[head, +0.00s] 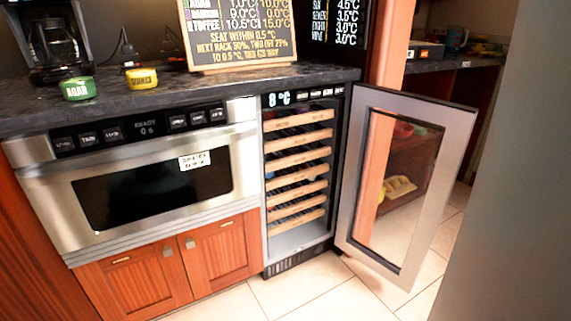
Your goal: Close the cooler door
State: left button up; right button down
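The cooler (300,238) is a narrow built-in unit under the counter, with several wooden-fronted racks inside and a display along its top edge. Its door (352,165) has a silver frame and a glass pane. The door is hinged on the cooler's right side and stands wide open, swung out to the right. Neither of my grippers is in the head view.
A microwave drawer (235,130) is left of the cooler, above wooden cabinet doors (135,280). The dark counter (222,84) holds a coffee maker, a green tin, a yellow tin and a chalkboard. The tiled floor (320,297) in front is clear.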

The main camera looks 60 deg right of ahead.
aim_at(459, 120)
jog(key=k+l, duration=0.15)
jog(key=l, duration=0.45)
jog(key=k+l, duration=0.1)
jog(key=l, duration=0.55)
jog(key=k+l, duration=0.15)
jog(key=l, duration=0.45)
jog(key=k+l, duration=0.1)
jog(key=l, duration=0.55)
jog(key=k+l, duration=0.15)
jog(key=l, duration=0.45)
jog(key=k+l, duration=0.1)
jog(key=l, duration=0.5)
jog(key=k+l, duration=0.15)
jog(key=l, duration=0.5)
jog(key=k+l, duration=0.1)
jog(key=l, duration=0.5)
